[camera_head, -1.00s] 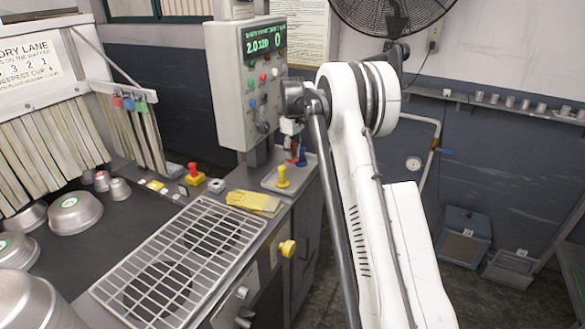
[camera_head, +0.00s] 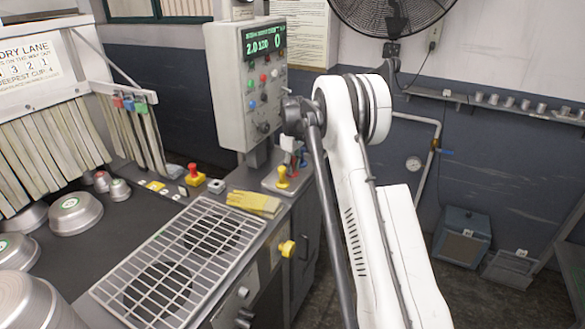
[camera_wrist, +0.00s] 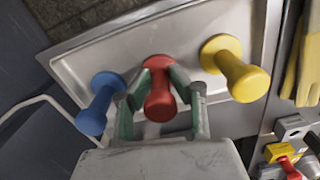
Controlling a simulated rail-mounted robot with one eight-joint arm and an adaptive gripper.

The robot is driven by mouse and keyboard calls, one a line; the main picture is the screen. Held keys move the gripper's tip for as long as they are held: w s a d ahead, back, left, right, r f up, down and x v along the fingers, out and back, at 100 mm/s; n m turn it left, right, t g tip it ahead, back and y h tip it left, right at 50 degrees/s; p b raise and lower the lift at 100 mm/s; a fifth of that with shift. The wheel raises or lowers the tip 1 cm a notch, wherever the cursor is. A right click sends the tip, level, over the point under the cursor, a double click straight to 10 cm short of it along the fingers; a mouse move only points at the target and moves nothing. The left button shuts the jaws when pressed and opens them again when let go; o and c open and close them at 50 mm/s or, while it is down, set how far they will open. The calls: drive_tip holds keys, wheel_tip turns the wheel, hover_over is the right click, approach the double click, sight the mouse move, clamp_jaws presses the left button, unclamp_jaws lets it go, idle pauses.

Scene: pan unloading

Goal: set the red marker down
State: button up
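The red marker (camera_wrist: 160,98) stands on a metal tray (camera_wrist: 75,52) in the wrist view, a flared knob with its head toward the camera. My gripper (camera_wrist: 160,82) reaches down around it, with one green-padded finger close against each side of its stem. The finger pads cover the edges of its base, so exact contact is hard to see. In the head view the red marker is mostly hidden by my gripper (camera_head: 291,145).
A blue marker (camera_wrist: 95,112) stands left of the red one and a yellow marker (camera_wrist: 238,72) right of it, both close to my fingers. A yellow glove (camera_head: 253,202) and a wire grate (camera_head: 180,262) lie nearer. The control box (camera_head: 250,85) rises behind.

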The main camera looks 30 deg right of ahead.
drive_tip(key=o, duration=0.4)
drive_tip(key=shift+c, duration=0.2)
drive_tip(key=shift+r, duration=0.1)
